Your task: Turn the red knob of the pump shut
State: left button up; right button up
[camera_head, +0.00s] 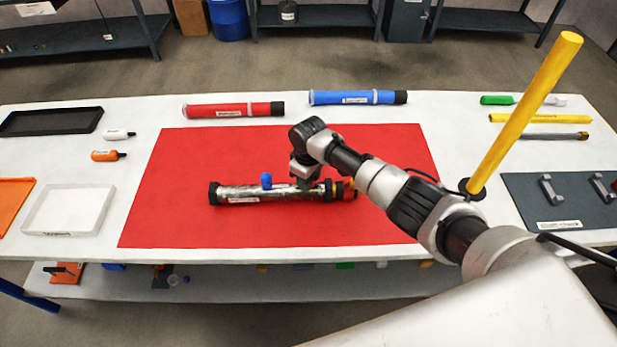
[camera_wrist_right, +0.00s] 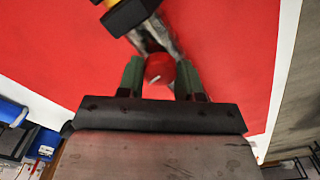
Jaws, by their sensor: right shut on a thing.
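The pump (camera_head: 240,192) is a silver tube with black ends and a yellow band, lying on the red mat (camera_head: 190,160). A blue knob (camera_head: 266,180) stands up from its middle. The red knob (camera_wrist_right: 159,69) shows in the right wrist view between the two green fingers of my right gripper (camera_wrist_right: 160,74), which is shut on it. In the head view my right gripper (camera_head: 305,183) comes down onto the pump's right part and hides the red knob. My left gripper is not in view.
A red tube (camera_head: 232,110) and a blue tube (camera_head: 357,97) lie behind the mat. A black tray (camera_head: 50,121) and a white tray (camera_head: 68,210) are at the left. A grey board (camera_head: 560,220) with brackets is at the right. A yellow pole (camera_head: 527,112) rises beside my right arm.

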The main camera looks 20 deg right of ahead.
jog(key=n, duration=0.4)
jog(key=shift+n, duration=2.9)
jog(key=o, duration=0.9)
jog(key=shift+r, duration=0.1)
notch_tip(320, 180, up, 11)
jog(key=shift+f+b, duration=0.15)
jog(key=shift+b, duration=0.65)
